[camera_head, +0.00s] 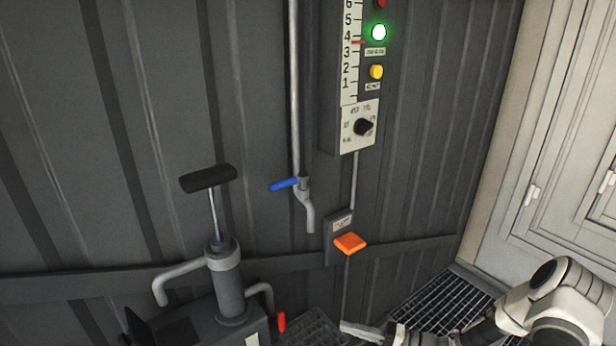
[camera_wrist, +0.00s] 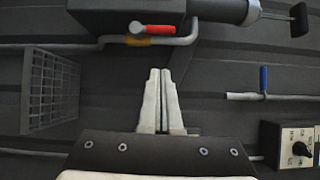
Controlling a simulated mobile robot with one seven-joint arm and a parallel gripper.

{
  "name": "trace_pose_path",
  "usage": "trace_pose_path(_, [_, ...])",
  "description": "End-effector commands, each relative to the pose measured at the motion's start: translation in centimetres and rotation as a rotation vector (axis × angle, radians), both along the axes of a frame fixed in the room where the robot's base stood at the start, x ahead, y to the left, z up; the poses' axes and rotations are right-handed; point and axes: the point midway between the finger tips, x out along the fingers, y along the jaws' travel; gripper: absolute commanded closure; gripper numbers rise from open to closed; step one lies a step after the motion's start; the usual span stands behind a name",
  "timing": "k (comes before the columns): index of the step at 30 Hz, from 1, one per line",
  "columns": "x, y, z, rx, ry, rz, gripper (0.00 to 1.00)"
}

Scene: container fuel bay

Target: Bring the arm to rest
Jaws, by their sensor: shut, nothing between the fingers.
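My gripper (camera_wrist: 159,101) is shut and empty in the wrist view, its two pale fingers together. In the head view my pale arm reaches in at the lower right, and my gripper (camera_head: 362,331) is low in the picture, beneath the orange paddle (camera_head: 349,243). It looks apart from the wall fittings. In the wrist view the pump's red-handled valve (camera_wrist: 157,29) is above the fingertips, with a gap between them.
A hand pump (camera_head: 228,283) with a black T-handle (camera_head: 208,179) stands at the lower left. A pipe with a blue lever (camera_head: 284,184) runs down the ribbed wall. A gauge panel (camera_head: 358,85) has a lit green lamp (camera_head: 379,32) and a black knob (camera_head: 363,126). Grating (camera_head: 437,305) lies below.

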Motion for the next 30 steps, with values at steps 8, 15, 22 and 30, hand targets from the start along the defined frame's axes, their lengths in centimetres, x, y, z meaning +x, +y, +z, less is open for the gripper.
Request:
trace_pose_path(8, [-1.6, 1.0, 4.2, -0.18, 0.037, 0.196, 1.0])
trace_pose_path(15, [-3.6, 1.4, 8.1, -0.385, 0.081, 0.347, 1.0])
trace_pose_path(22, [-5.5, 1.4, 11.8, -0.598, 0.113, 0.44, 1.0])
trace_pose_path(30, [-7.9, 0.9, 16.3, -0.853, 0.13, 0.484, 1.0])
